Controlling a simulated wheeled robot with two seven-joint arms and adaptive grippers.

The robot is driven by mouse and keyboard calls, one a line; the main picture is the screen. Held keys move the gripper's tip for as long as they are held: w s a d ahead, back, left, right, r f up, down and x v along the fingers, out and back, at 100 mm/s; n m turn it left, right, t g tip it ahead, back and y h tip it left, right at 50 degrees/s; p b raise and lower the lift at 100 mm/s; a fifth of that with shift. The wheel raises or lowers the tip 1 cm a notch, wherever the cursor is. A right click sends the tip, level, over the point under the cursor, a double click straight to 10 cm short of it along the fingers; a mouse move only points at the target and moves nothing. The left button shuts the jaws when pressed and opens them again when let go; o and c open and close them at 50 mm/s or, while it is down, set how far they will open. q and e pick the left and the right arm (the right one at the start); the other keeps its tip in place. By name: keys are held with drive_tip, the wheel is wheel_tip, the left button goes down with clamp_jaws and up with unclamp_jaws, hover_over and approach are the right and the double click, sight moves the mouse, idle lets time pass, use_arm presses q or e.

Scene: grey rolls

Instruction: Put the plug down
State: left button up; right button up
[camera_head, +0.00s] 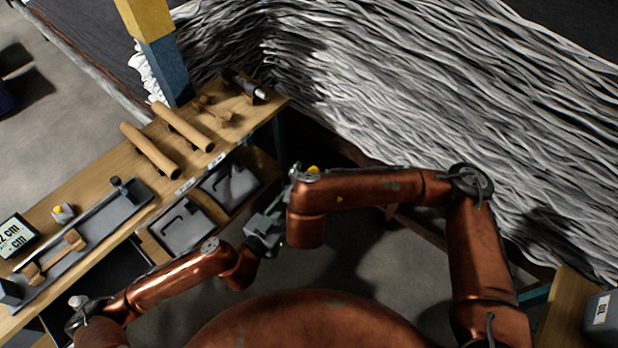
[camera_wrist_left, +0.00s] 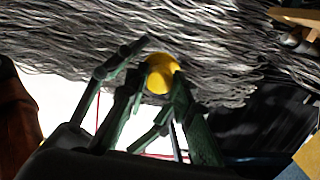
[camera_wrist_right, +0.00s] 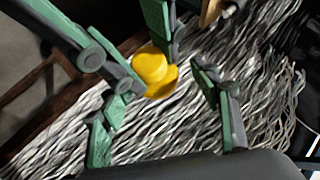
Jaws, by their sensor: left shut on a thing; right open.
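The yellow plug (camera_wrist_left: 162,73) sits between the fingertips of my left gripper (camera_wrist_left: 158,84), which is shut on it. In the head view the plug (camera_head: 313,169) shows as a small yellow patch just above my right arm's copper wrist, partly hidden. My left gripper (camera_head: 272,222) reaches up toward it beside that wrist. In the right wrist view the plug (camera_wrist_right: 150,66) is a rounded yellow piece with a wider part, held in the air against a left finger. My right gripper (camera_wrist_right: 166,98) is open, its fingers on either side below the plug; I cannot tell whether they touch it.
A wooden bench (camera_head: 108,187) runs along the left, with brown rolls (camera_head: 150,150), a grey tray (camera_head: 100,215) and a small display (camera_head: 14,237). Grey strands (camera_head: 430,90) are heaped behind my grippers. A grey box (camera_head: 603,315) stands at the lower right.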

drive_tip(key=shift+c, duration=0.6)
drive_tip(key=c, duration=1.1)
use_arm(q)
drive_tip(key=o, duration=1)
